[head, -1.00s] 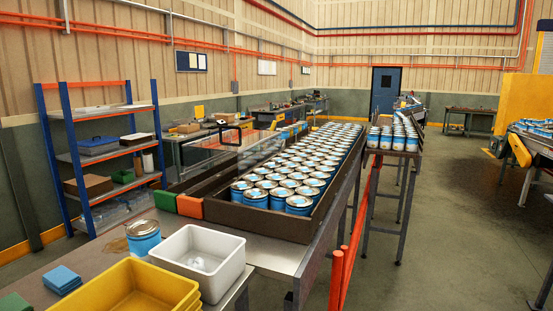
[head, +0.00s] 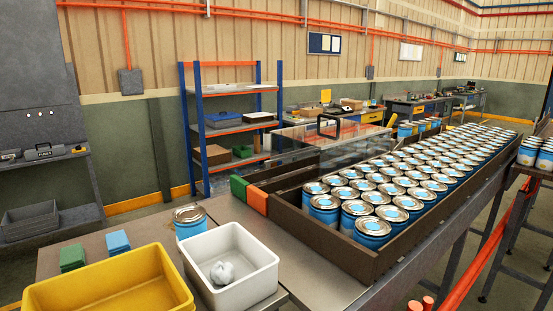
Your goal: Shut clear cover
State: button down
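The clear cover (head: 298,143) is a see-through panel with a black handle (head: 330,125) at its upper edge. It stands raised behind the left side of the brown tray line (head: 335,255), beyond the green and orange blocks. The shelf and bench show through it, so its lower edges are hard to make out. Blue cans (head: 372,228) with metal lids fill the tray line in rows, uncovered from above. My gripper is not in view.
A white bin (head: 252,285) with a crumpled white item and a yellow bin (head: 110,295) stand at the front. A lone can (head: 190,222) and green and blue pads are behind them. A red rail (head: 492,250) runs at the right.

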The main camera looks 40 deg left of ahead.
aim_at(324, 135)
jog(key=u, duration=0.75)
jog(key=i, duration=0.65)
jog(key=u, duration=0.75)
